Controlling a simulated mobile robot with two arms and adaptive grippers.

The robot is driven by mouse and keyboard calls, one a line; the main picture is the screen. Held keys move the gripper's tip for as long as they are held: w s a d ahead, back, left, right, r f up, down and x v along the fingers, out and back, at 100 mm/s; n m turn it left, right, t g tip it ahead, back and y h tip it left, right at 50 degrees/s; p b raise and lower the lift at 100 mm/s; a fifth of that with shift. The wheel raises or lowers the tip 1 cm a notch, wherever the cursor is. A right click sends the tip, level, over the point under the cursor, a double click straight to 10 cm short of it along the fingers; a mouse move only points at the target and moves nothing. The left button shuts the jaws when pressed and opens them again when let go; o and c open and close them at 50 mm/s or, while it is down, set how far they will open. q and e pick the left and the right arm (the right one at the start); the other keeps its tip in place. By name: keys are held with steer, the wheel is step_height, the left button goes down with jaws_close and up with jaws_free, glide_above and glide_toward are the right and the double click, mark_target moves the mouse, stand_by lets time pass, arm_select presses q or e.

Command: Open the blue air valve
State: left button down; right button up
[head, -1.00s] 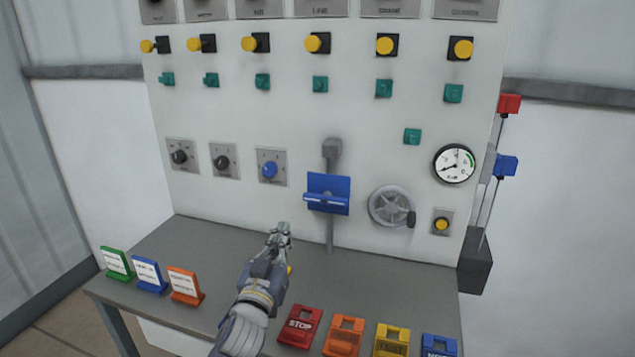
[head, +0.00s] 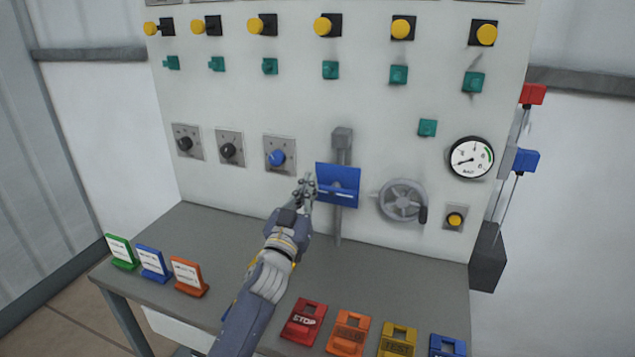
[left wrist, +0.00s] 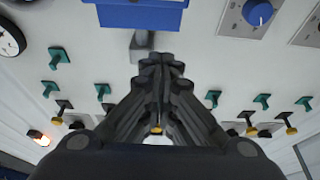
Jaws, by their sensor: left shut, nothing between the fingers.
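The blue air valve (head: 337,187) is a blue plate with a horizontal lever bar, mounted on a grey vertical pipe on the panel. In the left wrist view its blue part (left wrist: 140,16) lies at the top edge, beyond my fingertips. My left gripper (head: 306,184) is shut and empty, just left of the valve's blue plate. I cannot tell whether the fingertips touch it. My right gripper is not in view.
A grey handwheel (head: 402,201) and a pressure gauge (head: 471,157) are right of the valve. A blue knob (head: 277,158) is to its left. Colored tags, including a red STOP tag (head: 303,322), stand on the grey table (head: 225,240). The space before the panel is mostly clear.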

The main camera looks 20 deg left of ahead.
arm_select(q)
step_height(320, 180, up, 2)
glide_above(333, 192)
steer(key=s+a, duration=0.1)
steer(key=a, duration=0.2)
steer(key=shift+s+a+f, duration=0.15)
steer(key=shift+f, duration=0.9)
steer(key=shift+s+a+f, duration=0.1)
steer(key=shift+s+f, duration=0.05)
steer(key=shift+f, duration=0.85)
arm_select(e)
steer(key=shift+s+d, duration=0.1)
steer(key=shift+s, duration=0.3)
arm_select(q)
steer(key=shift+a, duration=0.1)
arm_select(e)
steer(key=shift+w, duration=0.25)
